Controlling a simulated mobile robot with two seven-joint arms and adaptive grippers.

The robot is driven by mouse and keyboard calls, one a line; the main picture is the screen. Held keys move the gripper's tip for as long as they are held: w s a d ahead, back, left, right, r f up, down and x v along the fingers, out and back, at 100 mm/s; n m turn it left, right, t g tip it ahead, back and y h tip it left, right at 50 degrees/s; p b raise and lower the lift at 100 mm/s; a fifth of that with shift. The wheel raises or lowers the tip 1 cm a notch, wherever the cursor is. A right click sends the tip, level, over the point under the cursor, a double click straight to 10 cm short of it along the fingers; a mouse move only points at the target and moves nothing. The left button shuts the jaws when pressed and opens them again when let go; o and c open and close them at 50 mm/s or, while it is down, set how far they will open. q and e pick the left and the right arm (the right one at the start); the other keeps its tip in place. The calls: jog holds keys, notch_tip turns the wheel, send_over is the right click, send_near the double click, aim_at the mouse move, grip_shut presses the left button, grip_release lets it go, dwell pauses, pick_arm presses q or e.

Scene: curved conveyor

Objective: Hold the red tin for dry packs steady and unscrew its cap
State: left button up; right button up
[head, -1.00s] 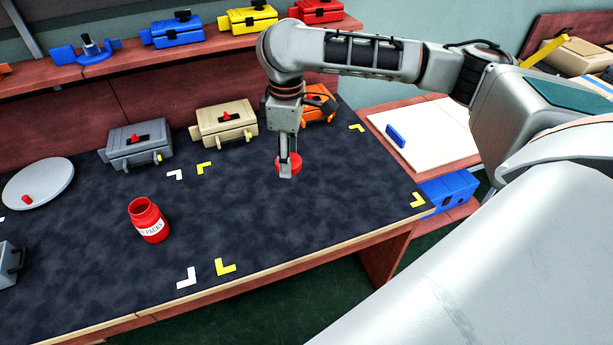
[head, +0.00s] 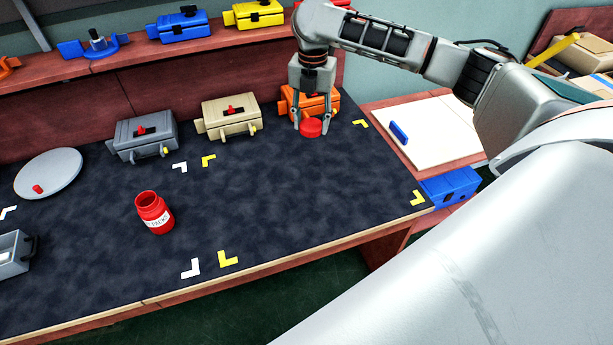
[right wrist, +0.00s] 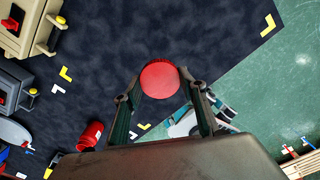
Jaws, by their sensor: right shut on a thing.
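The red tin (head: 155,214) with a white label stands uncapped on the dark mat, left of the middle, with its mouth open upward. It also shows in the right wrist view (right wrist: 91,135). My right gripper (head: 311,127) is shut on the round red cap (head: 311,129), well to the right of the tin and in front of the orange box. In the right wrist view the cap (right wrist: 160,80) sits between the two fingertips. I cannot tell whether the cap touches the mat. My left gripper is not in view, and nothing holds the tin.
An orange box (head: 307,103), a beige box (head: 230,117) and a grey box (head: 145,136) line the mat's back. A grey disc (head: 48,174) lies at left, an open grey box (head: 12,254) at the left edge. The mat's middle is clear. A white board (head: 425,131) lies right.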

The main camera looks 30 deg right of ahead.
jog(key=d+n, duration=0.2)
jog(key=shift+w+n, duration=0.25)
jog(key=shift+n, duration=0.15)
jog(key=shift+d+f, duration=0.1)
jog(key=shift+f+n, duration=0.3)
jog(key=b, duration=0.2)
send_over(315, 176)
notch_tip(315, 176, down, 14)
jog(key=shift+d+f, duration=0.1)
jog(key=shift+f, duration=0.05)
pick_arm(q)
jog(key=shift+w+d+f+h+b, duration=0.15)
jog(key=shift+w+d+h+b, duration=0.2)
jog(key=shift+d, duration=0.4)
pick_arm(e)
jog(key=shift+f, duration=2.55)
jog(key=shift+f, duration=0.2)
jog(key=o, duration=1.2)
jog(key=shift+o, duration=0.2)
